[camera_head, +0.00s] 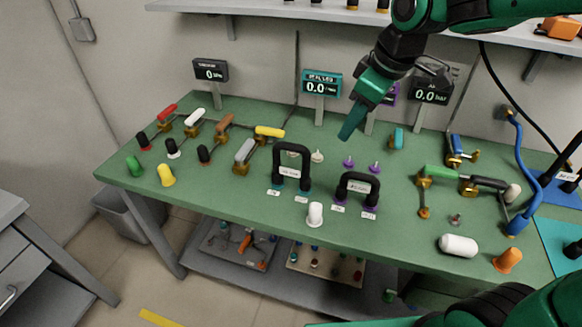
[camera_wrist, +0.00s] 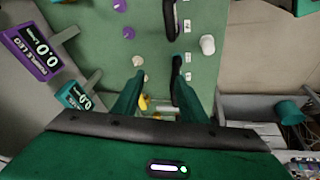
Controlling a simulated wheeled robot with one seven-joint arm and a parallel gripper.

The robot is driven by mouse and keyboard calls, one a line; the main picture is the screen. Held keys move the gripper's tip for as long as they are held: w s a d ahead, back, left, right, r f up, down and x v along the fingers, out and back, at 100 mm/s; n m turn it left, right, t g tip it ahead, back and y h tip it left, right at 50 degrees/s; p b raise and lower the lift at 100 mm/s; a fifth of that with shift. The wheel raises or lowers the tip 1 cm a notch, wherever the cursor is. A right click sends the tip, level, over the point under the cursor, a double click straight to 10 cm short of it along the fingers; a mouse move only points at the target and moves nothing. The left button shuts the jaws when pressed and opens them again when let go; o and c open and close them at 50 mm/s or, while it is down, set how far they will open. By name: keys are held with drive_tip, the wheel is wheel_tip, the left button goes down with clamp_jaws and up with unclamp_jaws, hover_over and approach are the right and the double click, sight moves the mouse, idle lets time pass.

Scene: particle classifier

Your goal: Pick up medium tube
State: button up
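Two black upside-down U-shaped tubes stand upright on the green table. The larger tube (camera_head: 292,150) is left of the smaller tube (camera_head: 358,180) in the head view. No size name is readable, so I cannot tell which is the medium one. My gripper (camera_head: 347,134) hangs above the table, behind and between them. In the wrist view my gripper (camera_wrist: 160,78) has its fingers apart with nothing between them. The larger tube (camera_wrist: 177,66) shows near the right fingertip, and the smaller tube (camera_wrist: 170,16) is at the top edge.
A white cap (camera_head: 315,213) stands in front of the tubes. Purple knobs (camera_head: 349,163) and pale knobs (camera_head: 317,157) are behind them. Pressure displays (camera_head: 321,84) line the back. Coloured valves (camera_head: 269,131) stand at left, with more at right. The front centre of the table is mostly clear.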

sight(295, 145)
drive_tip(key=w+a+n+y, duration=0.1)
drive_tip(key=a+n, duration=0.3)
drive_tip(key=a, duration=0.6)
drive_tip(key=shift+w+d+x, duration=0.1)
drive_tip(key=shift+x, duration=2.25)
drive_tip(key=shift+w+d+x, duration=0.15)
drive_tip(key=shift+x, duration=2.2)
clamp_jaws()
